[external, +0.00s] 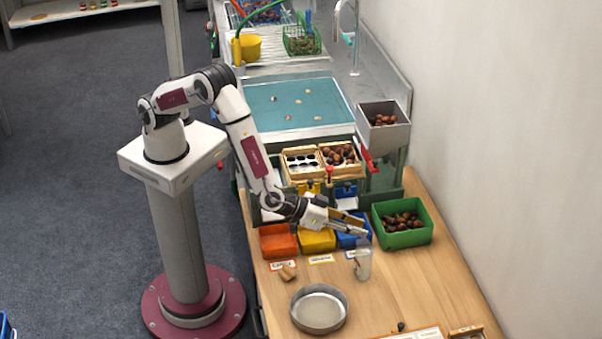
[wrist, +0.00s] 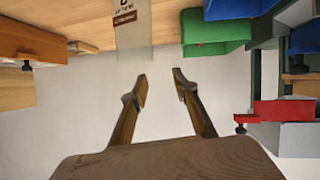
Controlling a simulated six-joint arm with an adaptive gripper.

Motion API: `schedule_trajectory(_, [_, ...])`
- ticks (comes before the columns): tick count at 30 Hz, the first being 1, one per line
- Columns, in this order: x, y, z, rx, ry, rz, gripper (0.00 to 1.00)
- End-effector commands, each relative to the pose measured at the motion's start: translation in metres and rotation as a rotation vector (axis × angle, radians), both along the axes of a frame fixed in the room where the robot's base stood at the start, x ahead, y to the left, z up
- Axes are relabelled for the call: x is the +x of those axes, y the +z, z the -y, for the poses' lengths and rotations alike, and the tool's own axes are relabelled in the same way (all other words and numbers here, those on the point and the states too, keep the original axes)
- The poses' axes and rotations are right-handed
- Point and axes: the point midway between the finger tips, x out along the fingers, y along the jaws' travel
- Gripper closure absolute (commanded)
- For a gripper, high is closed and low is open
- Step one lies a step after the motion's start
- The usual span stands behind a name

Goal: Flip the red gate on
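The red gate (external: 368,160) is a small red lever on the left side of the grey metal hopper (external: 384,136), which holds chestnuts. In the wrist view a red bar-shaped part with a dark knob, apparently this gate (wrist: 285,111), is at the right edge, apart from my fingers. My gripper (external: 364,227) is above the front of the bench, lower in the picture than the gate, over the blue bin and near the clear bag. In the wrist view my gripper (wrist: 160,85) has its two fingers apart with nothing between them.
A clear bag (external: 363,263) stands just below my gripper. A green crate of chestnuts (external: 427,238) is to the right. Orange (external: 278,242), yellow (external: 317,241) and blue (external: 351,241) bins line the left. A round pan (external: 319,309) is in front. Wooden trays sit behind.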

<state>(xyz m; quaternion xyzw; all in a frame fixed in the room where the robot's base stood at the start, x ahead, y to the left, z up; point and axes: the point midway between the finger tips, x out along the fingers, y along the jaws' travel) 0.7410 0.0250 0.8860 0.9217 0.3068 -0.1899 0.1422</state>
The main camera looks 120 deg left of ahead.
Motion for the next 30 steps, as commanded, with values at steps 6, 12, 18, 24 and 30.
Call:
schedule_trajectory(6, [-0.007,0.017,-0.041,0.128,0.171,0.072,0.71])
schedule_trajectory(12, [-0.025,0.058,-0.073,0.248,0.336,0.142,0.71])
schedule_trajectory(18, [-0.051,0.091,-0.095,0.366,0.474,0.169,0.71])
schedule_trajectory(24, [-0.066,0.108,-0.102,0.445,0.527,0.170,0.71])
schedule_trajectory(30, [-0.067,0.109,-0.103,0.459,0.527,0.161,0.71])
